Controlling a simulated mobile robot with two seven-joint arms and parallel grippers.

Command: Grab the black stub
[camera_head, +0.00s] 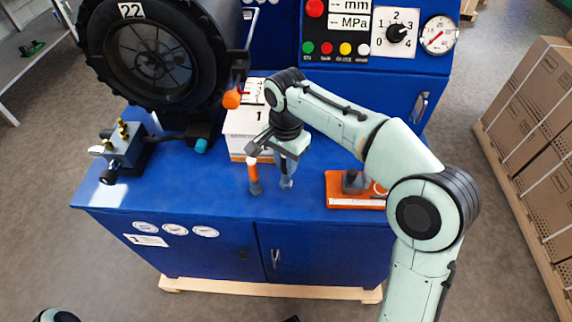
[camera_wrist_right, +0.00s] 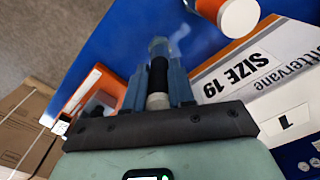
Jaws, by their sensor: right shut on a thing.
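My right gripper (camera_head: 287,168) points down over the blue worktop and is shut on the black stub. In the right wrist view the stub (camera_wrist_right: 158,75) is a short upright cylinder with a black middle band and grey ends. It sits between the two blue-grey fingers of my right gripper (camera_wrist_right: 157,85). In the head view only the stub's grey lower end (camera_head: 286,184) shows below the fingers, at or just above the worktop; I cannot tell if it touches. My left gripper is out of view.
An orange, white-topped piece (camera_head: 253,176) stands close left of the gripper; it also shows in the wrist view (camera_wrist_right: 238,15). A white box (camera_head: 240,122) stands behind. An orange tray (camera_head: 345,201) lies right. The crimping machine (camera_head: 150,60) fills the back left. The worktop's front left is clear.

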